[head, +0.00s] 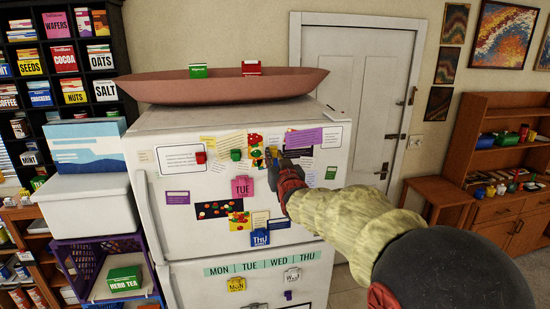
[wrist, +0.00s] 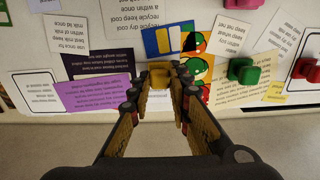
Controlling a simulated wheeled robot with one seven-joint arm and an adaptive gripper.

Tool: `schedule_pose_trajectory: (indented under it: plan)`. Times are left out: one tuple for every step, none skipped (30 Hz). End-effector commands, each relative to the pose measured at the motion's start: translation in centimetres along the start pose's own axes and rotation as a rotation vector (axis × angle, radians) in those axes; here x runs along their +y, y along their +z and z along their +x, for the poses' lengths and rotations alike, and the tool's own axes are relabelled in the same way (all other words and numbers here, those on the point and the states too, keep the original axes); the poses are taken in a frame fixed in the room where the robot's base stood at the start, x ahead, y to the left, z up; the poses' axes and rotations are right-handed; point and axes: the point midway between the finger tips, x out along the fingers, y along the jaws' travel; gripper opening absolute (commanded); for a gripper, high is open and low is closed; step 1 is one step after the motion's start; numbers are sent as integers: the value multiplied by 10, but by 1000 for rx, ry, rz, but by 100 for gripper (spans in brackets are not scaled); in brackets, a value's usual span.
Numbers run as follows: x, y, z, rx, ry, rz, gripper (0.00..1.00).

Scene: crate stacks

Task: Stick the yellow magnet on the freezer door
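My gripper (wrist: 161,78) is at the upper door of the white fridge (head: 170,245), near the door's top edge. In the wrist view its fingertips close in on both sides of a small yellow magnet (wrist: 160,76). I cannot tell whether the magnet touches the door. In the head view my gripper (head: 282,163) hides most of it. The fridge has an upper door (head: 172,226) crowded with papers and magnets, and a lower door (head: 190,290) with a weekday strip (head: 262,263). No label shows which door is the freezer.
Near the gripper are a green magnet (wrist: 243,70), a red magnet (wrist: 305,69), a purple note (wrist: 95,95) and a blue card (wrist: 168,38). A pink TUE clip (head: 243,187) and blue THU clip (head: 260,237) hang lower. A long bowl (head: 165,88) sits on top. Bare white shows low on the upper door.

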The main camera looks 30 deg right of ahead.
Motion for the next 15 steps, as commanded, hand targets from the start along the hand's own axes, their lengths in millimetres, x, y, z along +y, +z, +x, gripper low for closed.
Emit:
schedule_pose_trajectory:
  plan:
    - [0, -1, 0, 2, 0, 0, 22]
    - [0, -1, 0, 2, 0, 0, 23]
    - [0, -1, 0, 2, 0, 0, 26]
    - [0, -1, 0, 1, 0, 0, 27]
    - [0, -1, 0, 1, 0, 0, 29]
    - [0, -1, 0, 1, 0, 0, 31]
    - [0, -1, 0, 1, 0, 0, 33]
    - [0, 0, 0, 1, 0, 0, 35]
    - [0, 0, 0, 1, 0, 0, 37]
    - [0, 0, 0, 1, 0, 0, 39]
    - [0, 0, 0, 1, 0, 0, 40]
    - [0, 0, 0, 1, 0, 0, 40]
    - [0, 0, 0, 1, 0, 0, 40]
    - [0, 0, 0, 1, 0, 0, 40]
    - [0, 0, 0, 1, 0, 0, 40]
